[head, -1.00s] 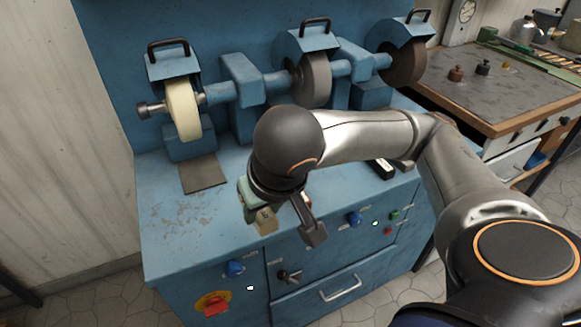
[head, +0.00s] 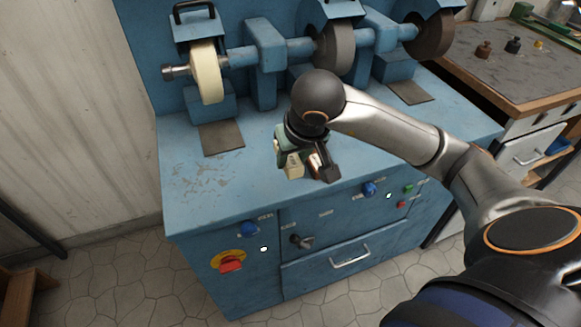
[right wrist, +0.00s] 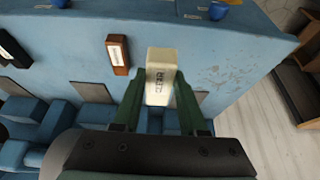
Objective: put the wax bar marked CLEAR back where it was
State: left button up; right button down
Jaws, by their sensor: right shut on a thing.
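The pale cream wax bar (right wrist: 160,72) is held between the green fingers of my right gripper (right wrist: 158,108). Dark lettering on its face runs along its length and appears to read CLEAR. In the head view the bar (head: 293,168) hangs from my right gripper (head: 290,155), over the front part of the blue bench top (head: 245,180). I cannot tell whether its end touches the bench. A brown bar with a white label (right wrist: 117,54) lies beside it on the bench, apart from it. My left gripper is out of view.
A black bar with a white label (right wrist: 14,48) lies farther along the bench. Grinding wheels, including a cream one (head: 207,75), stand behind my right gripper. A grey plate (head: 221,137) lies below the cream wheel. The bench top's left part is clear.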

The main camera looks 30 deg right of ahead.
jog(key=w+f, duration=0.1)
jog(key=w+d+f, duration=0.1)
jog(key=f, duration=0.1)
jog(key=w+d+f, duration=0.1)
jog(key=w+f, duration=0.1)
jog(key=shift+d+f, duration=0.15)
jog(key=shift+s+x, duration=0.2)
jog(key=shift+x, duration=0.75)
jog(key=shift+s+x, duration=0.25)
jog(key=shift+x, duration=0.7)
jog(key=shift+f, duration=0.2)
jog(key=shift+f, duration=0.2)
jog(key=shift+c, duration=2.2)
grip_release()
jog(key=shift+r, duration=0.1)
jog(key=shift+s+r, duration=0.1)
jog(key=shift+r, duration=0.4)
jog(key=v, duration=1.1)
jog(key=shift+s+r+p, duration=0.1)
jog(key=shift+s+p, duration=0.1)
jog(key=shift+p, duration=0.2)
